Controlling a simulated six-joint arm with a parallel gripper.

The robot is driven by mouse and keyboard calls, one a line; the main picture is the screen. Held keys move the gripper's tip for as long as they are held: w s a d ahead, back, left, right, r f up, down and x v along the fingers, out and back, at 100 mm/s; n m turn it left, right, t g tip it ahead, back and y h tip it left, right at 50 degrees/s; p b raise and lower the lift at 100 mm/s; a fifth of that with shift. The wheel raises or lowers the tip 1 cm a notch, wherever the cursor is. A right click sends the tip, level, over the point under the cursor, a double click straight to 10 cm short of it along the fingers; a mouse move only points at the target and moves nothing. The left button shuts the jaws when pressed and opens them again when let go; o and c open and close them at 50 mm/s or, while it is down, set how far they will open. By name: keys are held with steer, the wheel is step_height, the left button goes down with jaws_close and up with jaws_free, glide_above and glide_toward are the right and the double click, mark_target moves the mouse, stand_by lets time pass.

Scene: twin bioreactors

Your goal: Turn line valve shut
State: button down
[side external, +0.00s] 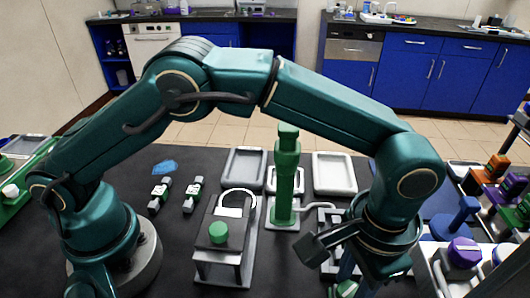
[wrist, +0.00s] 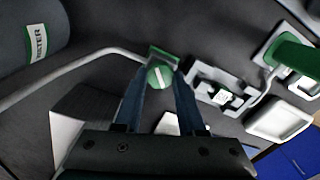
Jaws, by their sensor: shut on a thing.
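The line valve's round green knob (wrist: 160,77) with a white stripe across it shows in the wrist view, at the end of a pale line. My gripper (wrist: 161,70) has its two dark blue fingers on either side of the knob, closed on it. The stripe lies slanted in the picture. In the side external view my gripper (side external: 346,287) is low at the bottom edge, right of centre, and the wrist and the frame edge hide most of the valve there.
A pale tube (wrist: 75,68) runs left from the valve past a grey labelled cylinder (wrist: 32,35). A tall green column (side external: 286,175) stands left of my wrist. A white tray (side external: 334,174) lies behind, and a stand with a green knob (side external: 218,232) is further left.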

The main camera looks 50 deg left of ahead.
mark_target(350, 290)
steer(key=m, duration=0.4)
steer(key=shift+m, duration=2.3)
steer(key=c, duration=0.5)
jaws_free()
steer(key=shift+r, duration=2.6)
